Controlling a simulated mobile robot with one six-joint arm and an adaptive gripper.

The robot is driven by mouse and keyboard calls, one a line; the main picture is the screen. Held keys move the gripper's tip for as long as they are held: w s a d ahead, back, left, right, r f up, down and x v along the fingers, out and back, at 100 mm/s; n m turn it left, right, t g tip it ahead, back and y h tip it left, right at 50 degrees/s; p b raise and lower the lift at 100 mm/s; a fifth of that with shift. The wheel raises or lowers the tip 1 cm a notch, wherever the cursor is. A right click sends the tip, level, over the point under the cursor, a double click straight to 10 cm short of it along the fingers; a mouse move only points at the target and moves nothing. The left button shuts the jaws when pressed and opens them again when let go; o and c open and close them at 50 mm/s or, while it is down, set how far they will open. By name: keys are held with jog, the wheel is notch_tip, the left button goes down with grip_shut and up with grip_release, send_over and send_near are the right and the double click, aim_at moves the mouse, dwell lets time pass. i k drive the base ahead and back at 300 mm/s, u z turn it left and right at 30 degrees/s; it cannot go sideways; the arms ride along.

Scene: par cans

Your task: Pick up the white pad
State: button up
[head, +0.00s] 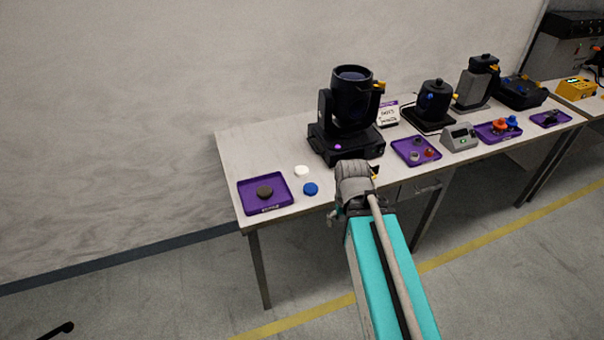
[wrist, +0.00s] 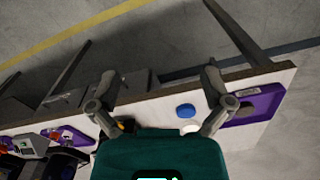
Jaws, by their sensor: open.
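The white pad (head: 302,171) is a small round disc lying on the tabletop, to the right of the left purple tray and just behind a blue pad (head: 311,189). In the wrist view the white pad (wrist: 190,129) shows only partly, beside the right finger and at the edge of my gripper's housing; the blue pad (wrist: 186,111) shows whole. My gripper (wrist: 160,78) has its two fingers spread wide, with nothing between the tips. In the head view it is at the table's front edge, to the right of both pads, its fingers mostly hidden by my wrist.
The purple tray (head: 244,198) at the table's left end holds a dark round pad (head: 265,192). A tall black moving-head light (head: 350,105) stands behind my wrist. Another purple tray (head: 400,147) with small parts lies to the right. The table's back left is clear.

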aim_at(301, 171)
jog(key=k, duration=1.35)
jog(key=z, duration=0.55)
jog(key=i, duration=1.8)
jog(key=u, duration=0.55)
